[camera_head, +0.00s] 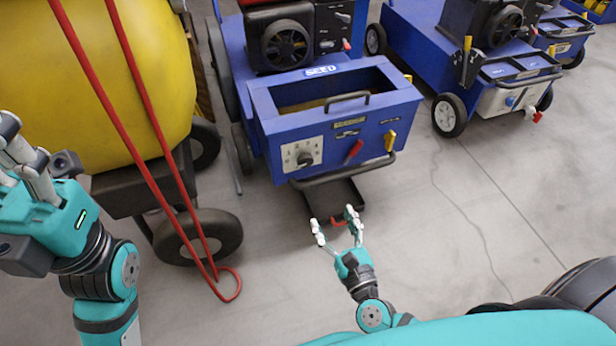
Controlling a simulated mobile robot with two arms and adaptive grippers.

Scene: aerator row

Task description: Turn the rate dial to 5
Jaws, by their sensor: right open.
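The rate dial (304,158) is a dark knob on a pale marked plate, on the lower left of the front of a blue machine (375,112) labelled SEED.
A red lever (354,150) and a yellow lever (390,140) sit right of the dial, above a black front bar (345,171). A yellow tank (95,75) with a red hose (150,115) stands left. More blue machines (425,45) stand behind right. Right floor is clear.

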